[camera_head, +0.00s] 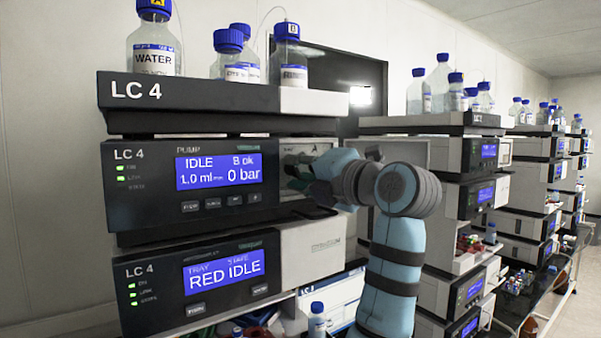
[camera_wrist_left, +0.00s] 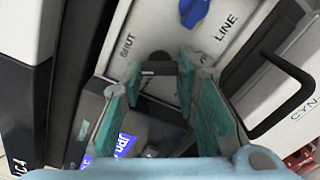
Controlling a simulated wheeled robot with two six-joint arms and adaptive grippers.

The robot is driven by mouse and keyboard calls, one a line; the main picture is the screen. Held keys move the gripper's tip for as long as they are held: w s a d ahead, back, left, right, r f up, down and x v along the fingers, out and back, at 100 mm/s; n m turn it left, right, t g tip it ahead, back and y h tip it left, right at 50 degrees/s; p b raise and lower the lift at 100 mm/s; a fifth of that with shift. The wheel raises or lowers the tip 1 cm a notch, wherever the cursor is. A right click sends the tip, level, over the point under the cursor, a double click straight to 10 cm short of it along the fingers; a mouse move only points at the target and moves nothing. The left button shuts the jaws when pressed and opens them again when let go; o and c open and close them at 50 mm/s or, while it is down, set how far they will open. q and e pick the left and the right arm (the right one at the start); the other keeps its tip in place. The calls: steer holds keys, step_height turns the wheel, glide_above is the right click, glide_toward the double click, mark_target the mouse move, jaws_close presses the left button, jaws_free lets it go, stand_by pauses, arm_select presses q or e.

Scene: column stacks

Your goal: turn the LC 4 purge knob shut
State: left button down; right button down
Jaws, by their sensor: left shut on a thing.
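The LC 4 pump unit (camera_head: 150,215) reads IDLE, B ok and 0 bar on its blue display (camera_head: 218,170). My left gripper (camera_head: 308,180) is at the light panel right of that display and hides most of it. In the left wrist view, the fingertips of my left gripper (camera_wrist_left: 158,75) are closed on a dark piece with a pale mark, apparently the purge knob (camera_wrist_left: 158,66). The word SHUT stands left of the fingertips and LINE to the upper right. The knob's exact setting is unclear. My right gripper is out of view.
A blue knob (camera_wrist_left: 193,10) sits above on the same panel. A black bar handle (camera_wrist_left: 262,72) juts out at the right in the wrist view. A lower LC 4 unit (camera_head: 150,290) reads RED IDLE. Bottles (camera_head: 154,42) stand on top; more stacks (camera_head: 480,150) stand to the right.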

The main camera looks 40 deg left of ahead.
arm_select(q)
steer(key=m, duration=0.5)
steer(key=shift+r+m, duration=0.15)
steer(key=shift+m, duration=0.15)
stand_by(0.4)
steer(key=c, duration=1.5)
jaws_free()
steer(key=shift+c, duration=0.2)
steer(key=shift+a, duration=0.1)
